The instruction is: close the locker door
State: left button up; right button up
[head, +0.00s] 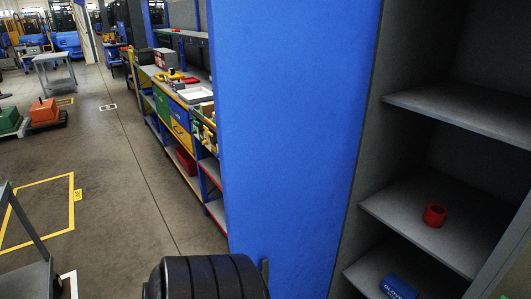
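The locker door is a tall blue panel (290,120) in the middle of the head view. It stands open at the left side of the grey locker, whose interior and shelves (465,115) show at the right. A small grey upright piece (265,272), possibly the handle, shows low on the door's left part. The door's top and bottom are out of frame. Neither of my grippers is clearly in view. A black ribbed rounded part at the bottom edge, in front of the door, looks like part of my arm; whether it touches the door cannot be told.
Inside the locker, a red ring-shaped item (434,215) sits on a middle shelf and a blue box (398,287) lies lower. A workbench with drawers (178,125) stands behind the door at left. Grey floor (120,190) with yellow markings lies open further left.

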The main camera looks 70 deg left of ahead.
aim_at(291, 79)
jog(key=k+j, duration=0.1)
jog(key=j, duration=0.3)
jog(key=k+j, duration=0.1)
jog(key=j, duration=0.35)
jog(key=k+j, duration=0.1)
jog(key=j, duration=0.3)
jog(key=k+j, duration=0.1)
jog(key=j, duration=0.35)
jog(key=k+j, duration=0.1)
jog(key=j, duration=0.3)
jog(key=k+j, duration=0.1)
jog(key=j, duration=0.35)
